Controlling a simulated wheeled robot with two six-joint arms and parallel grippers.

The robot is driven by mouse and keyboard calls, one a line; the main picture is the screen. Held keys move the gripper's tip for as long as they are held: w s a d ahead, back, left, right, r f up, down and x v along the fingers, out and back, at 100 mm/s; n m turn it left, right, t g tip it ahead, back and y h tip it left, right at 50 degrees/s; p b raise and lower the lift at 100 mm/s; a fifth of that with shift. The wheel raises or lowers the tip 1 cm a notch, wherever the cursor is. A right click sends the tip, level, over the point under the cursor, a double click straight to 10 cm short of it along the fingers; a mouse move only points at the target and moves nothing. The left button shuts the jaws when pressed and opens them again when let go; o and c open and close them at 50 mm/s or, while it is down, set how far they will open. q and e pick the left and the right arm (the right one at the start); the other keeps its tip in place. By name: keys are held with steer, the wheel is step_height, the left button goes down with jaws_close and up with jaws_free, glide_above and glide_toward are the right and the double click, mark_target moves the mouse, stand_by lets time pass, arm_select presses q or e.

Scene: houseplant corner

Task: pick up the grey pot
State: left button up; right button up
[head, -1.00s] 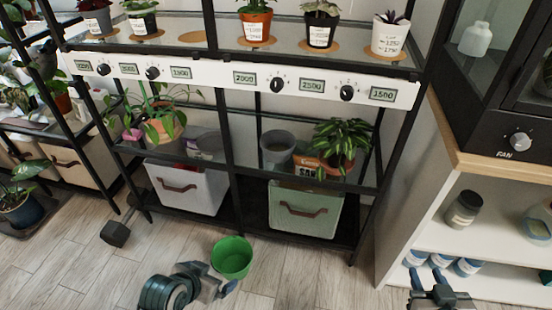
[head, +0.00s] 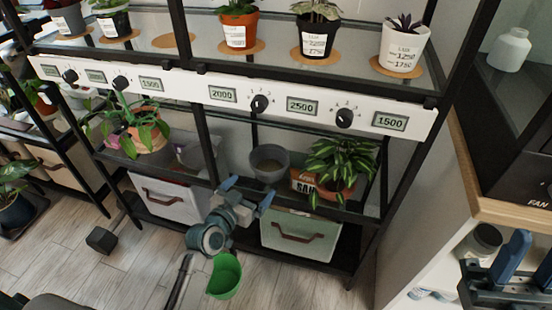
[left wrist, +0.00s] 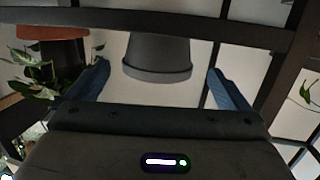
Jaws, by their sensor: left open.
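The grey pot (head: 270,162) stands on the middle shelf of the black rack, left of a leafy plant. My left gripper (head: 248,192) is open and empty, just in front of the shelf, below and left of the pot in the head view. In the left wrist view the grey pot (left wrist: 157,57) appears upside down, centred between the two blue fingers and beyond their tips, apart from them. My right gripper (head: 533,256) is at the lower right, its blue fingers apart with nothing seen between them.
A leafy plant in a terracotta pot (head: 337,178) stands close right of the grey pot. The glass shelf with a white control panel (head: 200,92) runs above. A green bucket (head: 225,277) is on the floor under my left arm. A white cabinet (head: 420,190) stands at right.

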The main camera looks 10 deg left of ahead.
mark_target(267, 169)
arm_select(q)
steer(key=b+x, duration=0.1)
steer(key=x, duration=0.9)
steer(key=shift+r+b, duration=0.1)
steer(key=shift+b, duration=0.3)
steer(key=shift+c, duration=0.4)
steer(key=c, duration=0.7)
steer(key=shift+c, duration=0.5)
steer(key=shift+r, duration=0.2)
